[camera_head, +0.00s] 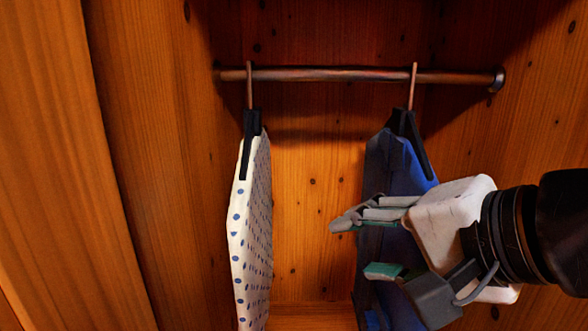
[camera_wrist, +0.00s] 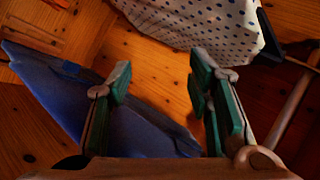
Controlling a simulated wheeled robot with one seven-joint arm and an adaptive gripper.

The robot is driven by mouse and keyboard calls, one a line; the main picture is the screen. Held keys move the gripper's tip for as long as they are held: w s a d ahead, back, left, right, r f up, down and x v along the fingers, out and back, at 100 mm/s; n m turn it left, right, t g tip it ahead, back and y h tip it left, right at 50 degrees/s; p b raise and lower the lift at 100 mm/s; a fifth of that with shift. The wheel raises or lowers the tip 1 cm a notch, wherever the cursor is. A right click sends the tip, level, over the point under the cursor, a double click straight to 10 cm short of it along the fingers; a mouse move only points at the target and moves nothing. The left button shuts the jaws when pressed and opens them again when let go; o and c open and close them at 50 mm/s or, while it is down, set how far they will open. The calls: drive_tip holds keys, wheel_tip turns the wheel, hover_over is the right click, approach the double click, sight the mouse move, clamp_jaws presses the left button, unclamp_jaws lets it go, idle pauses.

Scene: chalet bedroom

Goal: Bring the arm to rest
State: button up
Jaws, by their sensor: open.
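My gripper (camera_head: 355,247) is open and empty in the head view, reaching in from the right side of the wardrobe. It is in front of the blue garment (camera_head: 393,160), which hangs on the right and is partly hidden behind it. In the wrist view the two green-padded fingers of my gripper (camera_wrist: 162,88) stand apart with nothing between them. The blue garment (camera_wrist: 70,95) lies beyond the left finger there. I cannot tell whether a finger touches the cloth.
A white garment with blue dots (camera_head: 248,225) hangs to the left; it also shows in the wrist view (camera_wrist: 200,22). Both hang on hooks from a metal rod (camera_head: 330,75). Wooden walls (camera_head: 130,130) close in both sides. There is a free gap between the garments.

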drive_tip(key=s+d+f+n+g+h+p, duration=0.1)
drive_tip(key=s+d+f+n+g+h, duration=0.4)
drive_tip(key=s+d+f+n, duration=0.3)
drive_tip(key=shift+s+d+n+h, duration=0.15)
drive_tip(key=shift+d+n+h, duration=0.4)
drive_tip(key=shift+d, duration=0.9)
drive_tip(key=shift+f, duration=0.1)
drive_tip(key=shift+c, duration=0.3)
